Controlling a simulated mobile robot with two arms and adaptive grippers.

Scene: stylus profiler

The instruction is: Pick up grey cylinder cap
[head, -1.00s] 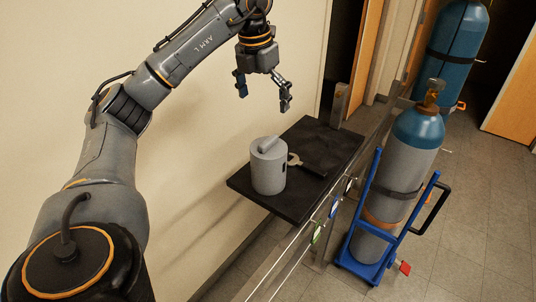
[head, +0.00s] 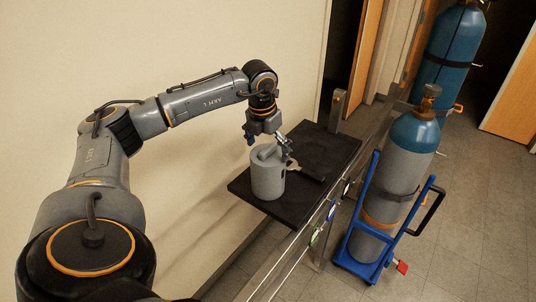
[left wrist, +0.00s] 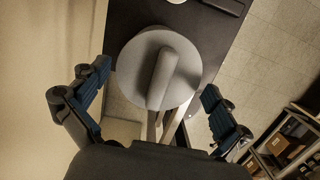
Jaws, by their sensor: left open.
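The grey cylinder cap (head: 267,176) stands upright on a black shelf (head: 247,193). It has a raised bar-shaped handle across its top. In the left wrist view the round top and bar of the cap (left wrist: 160,72) lie ahead of and between the open fingers. My left gripper (head: 267,145) is open and empty, pointing down just above and at the far side of the cap's top. In the left wrist view the fingers of the gripper (left wrist: 158,104) stand apart, one on each side. My right gripper is not in view.
A wrench-like tool (head: 308,173) lies on the shelf just right of the cap. A plain wall is on the left. A rail runs along the shelf's right side. A gas cylinder (head: 401,176) on a blue cart (head: 366,268) stands to the right, with another cylinder (head: 452,47) behind.

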